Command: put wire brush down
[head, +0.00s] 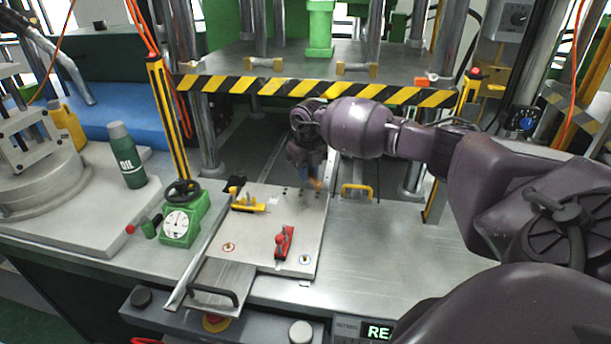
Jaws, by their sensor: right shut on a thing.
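My right gripper (306,172) reaches in from the right and points down over the back edge of the metal mould plate (260,232). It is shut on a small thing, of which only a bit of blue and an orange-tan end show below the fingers. I take this to be the wire brush (316,185), but my gripper hides most of it. I cannot tell whether it touches the plate. My left gripper is not in view.
On the plate are a yellow clamp (248,202) and a red clamp (284,242). A yellow handle (357,191) is right of my gripper. The striped press beam (310,89) hangs behind.

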